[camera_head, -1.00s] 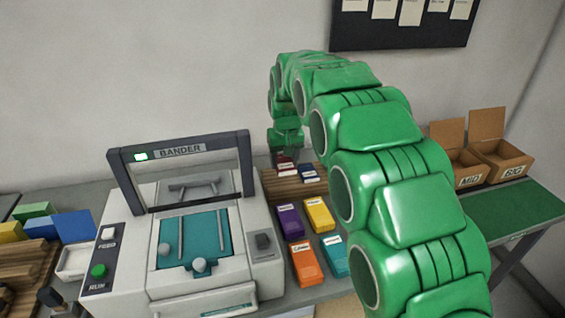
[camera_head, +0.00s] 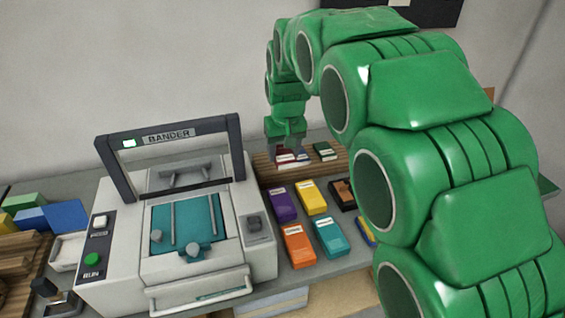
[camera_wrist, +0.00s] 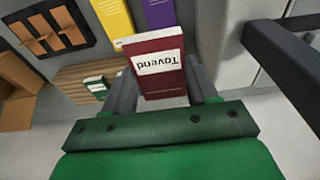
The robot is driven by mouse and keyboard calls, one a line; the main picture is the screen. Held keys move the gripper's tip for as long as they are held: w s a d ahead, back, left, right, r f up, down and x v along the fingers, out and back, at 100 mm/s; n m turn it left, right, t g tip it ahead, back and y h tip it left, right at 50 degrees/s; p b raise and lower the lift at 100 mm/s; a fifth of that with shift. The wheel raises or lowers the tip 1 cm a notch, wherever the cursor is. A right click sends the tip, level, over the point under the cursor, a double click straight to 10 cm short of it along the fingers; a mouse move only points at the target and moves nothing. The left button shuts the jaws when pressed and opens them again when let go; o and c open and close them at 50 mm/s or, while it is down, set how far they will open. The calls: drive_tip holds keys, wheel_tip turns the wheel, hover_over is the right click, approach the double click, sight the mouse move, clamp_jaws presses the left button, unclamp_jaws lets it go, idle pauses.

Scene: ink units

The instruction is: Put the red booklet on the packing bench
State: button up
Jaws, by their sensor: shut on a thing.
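The red booklet (camera_wrist: 160,85), with a white label, stands between the two fingers of my gripper (camera_wrist: 163,88) in the wrist view. My gripper is shut on it. In the head view my gripper (camera_head: 288,147) is over the wooden board (camera_head: 270,177), with the red booklet (camera_head: 284,157) at its fingertips. Whether the booklet clears the board is hard to tell. The packing bench is mostly hidden behind my arm; a small green piece at the right edge (camera_head: 548,187) may be part of it.
Several coloured booklets, including a purple one (camera_head: 282,204), lie in front. The bander (camera_head: 175,215) stands left. A cardboard box (camera_wrist: 18,88) shows in the wrist view.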

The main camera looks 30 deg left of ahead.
drive_tip(key=w+d+f, duration=0.1)
drive_tip(key=w+d, duration=0.5)
drive_tip(key=d, duration=0.4)
drive_tip(key=w+d+f, duration=0.2)
drive_tip(key=w+d, duration=0.4)
drive_tip(key=d, duration=0.4)
drive_tip(key=w+d+f, duration=0.1)
drive_tip(key=d, duration=1.1)
drive_tip(key=w+d+f, duration=0.1)
drive_tip(key=w+d, duration=0.1)
drive_tip(key=d, duration=1.1)
drive_tip(key=shift+w+d+f, duration=0.2)
drive_tip(key=shift+w+f, duration=0.05)
drive_tip(key=shift+f, duration=0.15)
drive_tip(key=shift+w, duration=0.1)
drive_tip(key=w+f, duration=0.2)
drive_tip(key=w, duration=0.2)
drive_tip(key=w+f, duration=0.3)
drive_tip(key=w, duration=0.1)
drive_tip(key=w+f, duration=0.3)
drive_tip(key=w, duration=0.1)
drive_tip(key=shift+w+f, duration=0.1)
drive_tip(key=shift+w, duration=0.05)
drive_tip(key=shift+w+f, duration=0.75)
drive_tip(key=shift+f, duration=1.65)
